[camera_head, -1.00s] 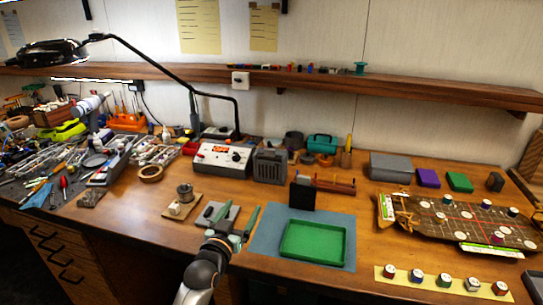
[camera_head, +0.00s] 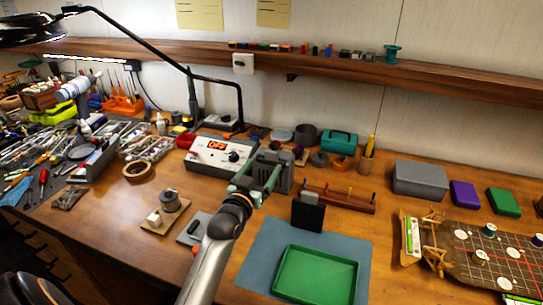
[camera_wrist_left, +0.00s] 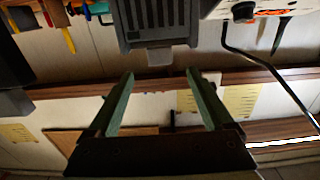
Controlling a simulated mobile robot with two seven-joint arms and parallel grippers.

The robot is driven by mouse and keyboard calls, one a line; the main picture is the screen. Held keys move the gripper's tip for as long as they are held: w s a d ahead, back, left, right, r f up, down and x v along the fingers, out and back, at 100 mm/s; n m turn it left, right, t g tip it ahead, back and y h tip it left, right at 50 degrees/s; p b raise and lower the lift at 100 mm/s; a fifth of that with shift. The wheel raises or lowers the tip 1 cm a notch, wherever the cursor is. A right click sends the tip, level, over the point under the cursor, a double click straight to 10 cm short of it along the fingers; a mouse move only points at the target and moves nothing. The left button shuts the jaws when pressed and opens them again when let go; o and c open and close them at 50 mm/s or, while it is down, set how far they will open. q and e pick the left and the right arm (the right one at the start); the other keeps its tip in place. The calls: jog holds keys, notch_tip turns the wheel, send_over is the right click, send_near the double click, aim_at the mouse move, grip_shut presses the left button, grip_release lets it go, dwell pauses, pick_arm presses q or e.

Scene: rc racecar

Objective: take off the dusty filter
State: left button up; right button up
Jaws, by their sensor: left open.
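A dark grey box with a slatted face (camera_head: 280,157) stands on the bench beside the white control unit, partly hidden by my left gripper. The slatted face (camera_wrist_left: 150,15) fills the top of the left wrist view, with a lighter grey tab (camera_wrist_left: 160,57) sticking out. I take the slatted part to be the filter; no dust can be made out. My left gripper (camera_head: 257,177) is open and empty in front of the box. In the left wrist view its green fingers (camera_wrist_left: 160,75) stand either side of the tab's line, apart from it. My right gripper is not in view.
The white control unit (camera_head: 208,154) stands close on the left. A black upright panel (camera_head: 307,213), a wooden rack (camera_head: 340,197) and a green tray (camera_head: 315,277) are to the right. A lamp arm reaches over from behind.

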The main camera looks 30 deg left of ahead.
aim_at(275, 150)
pick_arm(q)
jog(key=b+x, duration=0.6)
jog(key=x, duration=0.3)
jog(key=shift+f, duration=0.2)
jog(key=shift+b+x, duration=0.55)
jog(key=shift+x, duration=0.45)
jog(key=shift+r, duration=0.25)
grip_shut()
jog(key=shift+r+p, duration=0.55)
jog(key=shift+p, duration=0.25)
